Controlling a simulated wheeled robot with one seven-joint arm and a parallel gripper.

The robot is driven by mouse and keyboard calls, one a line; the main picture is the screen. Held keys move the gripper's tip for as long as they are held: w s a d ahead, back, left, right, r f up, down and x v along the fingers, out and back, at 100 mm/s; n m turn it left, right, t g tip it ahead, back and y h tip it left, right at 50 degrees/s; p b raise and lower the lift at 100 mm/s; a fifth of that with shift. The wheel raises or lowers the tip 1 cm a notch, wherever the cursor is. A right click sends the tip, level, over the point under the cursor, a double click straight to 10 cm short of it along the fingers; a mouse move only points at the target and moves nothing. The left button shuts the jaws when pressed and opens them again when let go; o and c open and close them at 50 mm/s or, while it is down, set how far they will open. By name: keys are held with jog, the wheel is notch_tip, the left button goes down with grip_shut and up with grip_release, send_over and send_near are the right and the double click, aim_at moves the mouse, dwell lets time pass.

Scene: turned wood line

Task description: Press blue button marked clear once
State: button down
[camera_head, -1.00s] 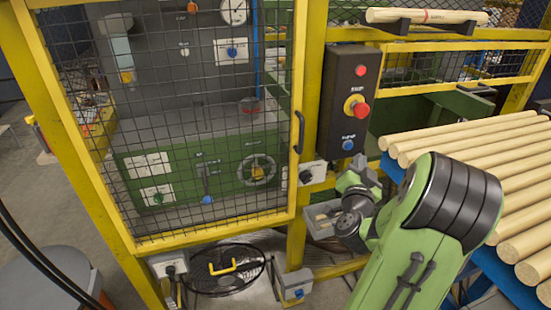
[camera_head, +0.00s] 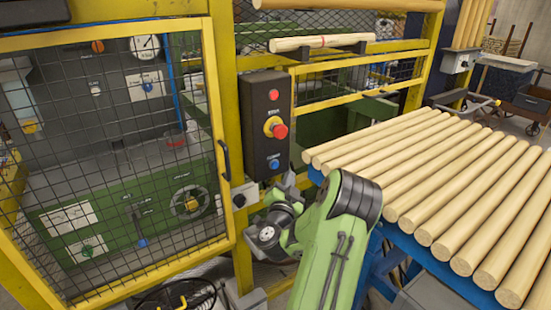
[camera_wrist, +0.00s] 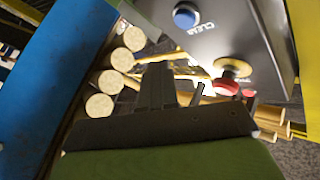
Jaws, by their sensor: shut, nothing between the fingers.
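The blue button marked CLEAR (camera_head: 273,164) sits at the bottom of a dark control box (camera_head: 252,125) on the yellow fence post. It also shows in the wrist view (camera_wrist: 184,18) near the top, with the white word CLEAR beside it. My gripper (camera_wrist: 157,72) is shut and empty, apart from the button. In the head view my gripper (camera_head: 288,181) is just below and right of the button, partly hidden by my own wrist.
A red mushroom button (camera_head: 279,131) on a yellow ring and a smaller red button (camera_head: 273,95) are higher on the box. A blue-framed rack of wooden rods (camera_head: 440,190) stands close at right. A mesh gate (camera_head: 222,160) is at left.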

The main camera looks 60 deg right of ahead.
aim_at(275, 165)
jog(key=shift+w+d+p, duration=0.4)
jog(key=shift+w+p, duration=0.35)
jog(key=shift+w, duration=0.05)
jog(key=shift+w+d+p, duration=0.4)
jog(key=shift+w+p, duration=0.3)
jog(key=shift+w, duration=0.1)
jog(key=shift+w, duration=0.1)
dwell(0.7)
jog(key=shift+w+d+p, duration=0.15)
jog(key=shift+w+p, duration=0.15)
jog(key=shift+p, duration=0.3)
jog(key=shift+w+d+p, duration=0.15)
jog(key=shift+w+p, duration=0.15)
jog(key=shift+p, duration=0.25)
dwell(0.6)
jog(key=shift+s+a+b, duration=0.3)
jog(key=shift+s+b, duration=0.35)
jog(key=shift+s, duration=0.05)
jog(key=shift+s, duration=0.1)
